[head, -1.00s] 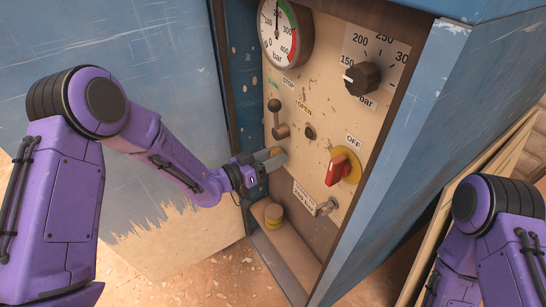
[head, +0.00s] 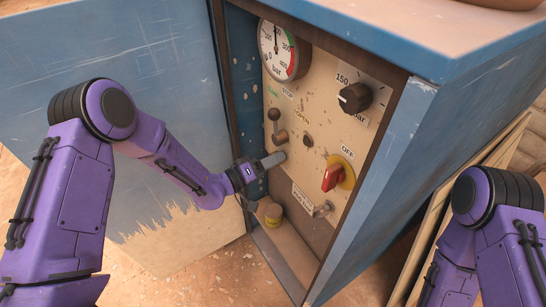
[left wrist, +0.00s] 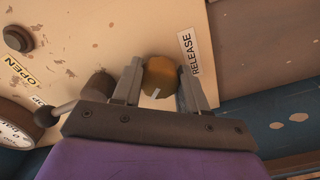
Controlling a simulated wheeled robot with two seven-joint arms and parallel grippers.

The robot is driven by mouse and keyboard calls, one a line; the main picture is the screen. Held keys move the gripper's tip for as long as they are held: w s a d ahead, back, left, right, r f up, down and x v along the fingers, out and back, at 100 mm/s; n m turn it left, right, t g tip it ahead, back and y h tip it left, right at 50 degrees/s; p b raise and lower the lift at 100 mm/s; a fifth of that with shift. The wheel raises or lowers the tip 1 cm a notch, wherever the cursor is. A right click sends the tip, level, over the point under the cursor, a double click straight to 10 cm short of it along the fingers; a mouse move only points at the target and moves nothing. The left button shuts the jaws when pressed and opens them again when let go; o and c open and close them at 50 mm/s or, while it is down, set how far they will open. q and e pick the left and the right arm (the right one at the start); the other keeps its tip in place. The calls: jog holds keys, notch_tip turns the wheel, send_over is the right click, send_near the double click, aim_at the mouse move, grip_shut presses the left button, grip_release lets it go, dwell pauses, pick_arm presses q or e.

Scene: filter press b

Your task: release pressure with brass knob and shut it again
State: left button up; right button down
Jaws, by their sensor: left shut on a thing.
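The brass knob (left wrist: 160,76) sits on the beige control panel (head: 318,140), beside a RELEASE label (left wrist: 190,54) in the left wrist view. A small pale mark shows on the knob's near side. My left gripper (head: 277,160) is shut on the knob, one finger on each side of it; it also shows in the left wrist view (left wrist: 160,88). In the head view its grey fingers hide the knob. The pressure gauge (head: 284,48) at the panel's top has its needle pointing nearly straight up. My right arm shows at the right; its gripper is out of view.
A lever (head: 276,125) stands just above my left gripper. A red switch (head: 333,177) marked OFF and a black dial (head: 354,98) are to the right. The blue door (head: 110,100) stands open at left. A yellowish round object (head: 273,214) is on the ledge below.

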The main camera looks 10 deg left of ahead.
pick_arm(q)
jog(key=n, duration=0.2)
jog(key=n+p, duration=0.1)
jog(key=n, duration=0.1)
jog(key=shift+s+d+f+n+p, duration=0.1)
jog(key=shift+s+n+p, duration=0.1)
jog(key=shift+n+p, duration=0.6)
jog(key=shift+n, duration=1.3)
jog(key=o, duration=1)
jog(key=shift+o, duration=0.2)
jog(key=v, duration=1)
jog(key=shift+s+a, duration=0.2)
